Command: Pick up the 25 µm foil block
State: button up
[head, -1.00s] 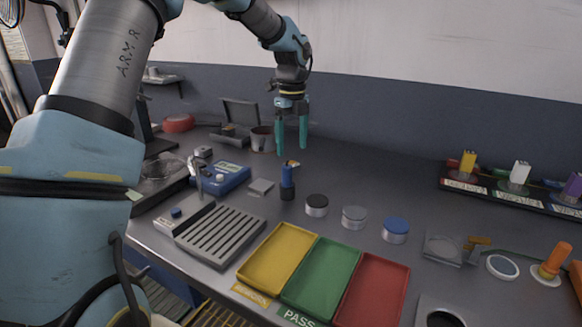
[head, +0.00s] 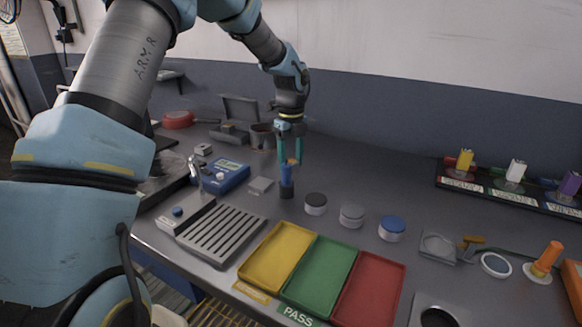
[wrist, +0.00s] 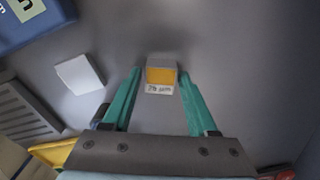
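A small block (wrist: 161,75) with an orange-yellow face, grey top and white label shows in the wrist view. The label is small and blurred but looks like a µm marking. In the head view its orange top (head: 291,162) shows just behind a blue post with a dark base (head: 286,181), which hides most of it. My gripper (head: 290,160) points down over it with its two teal fingers apart. In the wrist view the fingertips lie to either side of the block, with a gap visible on each side.
A pale square plate (head: 260,185) and a blue instrument (head: 226,175) stand to the left. Three round jars stand to the right, one of them blue-lidded (head: 391,228). Yellow, green and red trays (head: 318,272) lie in front. A rack (head: 508,190) is at the far right.

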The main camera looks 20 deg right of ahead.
grip_shut()
dwell(0.4)
